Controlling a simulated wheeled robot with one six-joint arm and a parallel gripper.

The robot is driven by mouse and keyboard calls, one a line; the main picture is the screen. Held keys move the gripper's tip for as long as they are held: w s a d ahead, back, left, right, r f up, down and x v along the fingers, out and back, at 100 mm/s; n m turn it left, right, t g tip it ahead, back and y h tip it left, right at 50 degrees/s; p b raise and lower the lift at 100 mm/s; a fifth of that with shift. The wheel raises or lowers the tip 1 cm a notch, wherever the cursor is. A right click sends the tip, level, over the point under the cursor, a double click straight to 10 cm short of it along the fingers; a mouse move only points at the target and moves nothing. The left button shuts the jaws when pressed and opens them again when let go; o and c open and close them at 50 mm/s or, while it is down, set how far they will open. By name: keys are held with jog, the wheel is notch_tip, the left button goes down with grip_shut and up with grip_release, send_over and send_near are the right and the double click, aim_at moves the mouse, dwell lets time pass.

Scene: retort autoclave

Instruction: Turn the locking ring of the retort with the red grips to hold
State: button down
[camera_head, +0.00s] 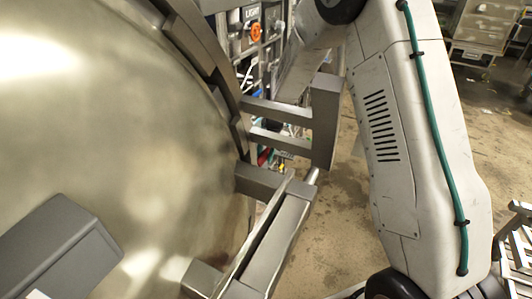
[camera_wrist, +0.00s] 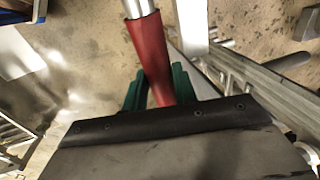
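In the wrist view a red grip (camera_wrist: 152,55) on a bright metal bar runs down between the two green fingers of my gripper (camera_wrist: 158,88). The fingers lie close against both sides of the grip, and its lower end is hidden behind the gripper's dark edge. In the head view the retort's large domed metal door (camera_head: 130,120) fills the left side. Part of the locking ring (camera_head: 205,50) curves along the door's right edge. My gripper and the held grip are not seen in the head view.
A metal bracket frame (camera_head: 325,120) and a slanted channel-shaped bar (camera_head: 275,245) stick out right of the door, close to my arm. Equipment with an orange knob (camera_head: 256,32) stands behind. Concrete floor (camera_head: 350,220) shows below. A slatted metal rack (camera_head: 518,245) is at lower right.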

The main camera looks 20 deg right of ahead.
jog(key=s+a+f+g+y, duration=0.1)
jog(key=s+f, duration=0.1)
jog(key=f, duration=0.8)
jog(key=s+a+f+g+y, duration=0.1)
jog(key=a+f, duration=0.1)
jog(key=f, duration=0.8)
jog(key=shift+s+a+f, duration=0.15)
jog(key=shift+s+f, duration=0.25)
jog(key=c, duration=1.4)
grip_release()
jog(key=shift+o, duration=1.4)
jog(key=shift+w+a+f, duration=0.15)
jog(key=shift+a, duration=0.05)
jog(key=v, duration=0.8)
jog(key=shift+d, duration=0.2)
jog(key=shift+w, duration=0.1)
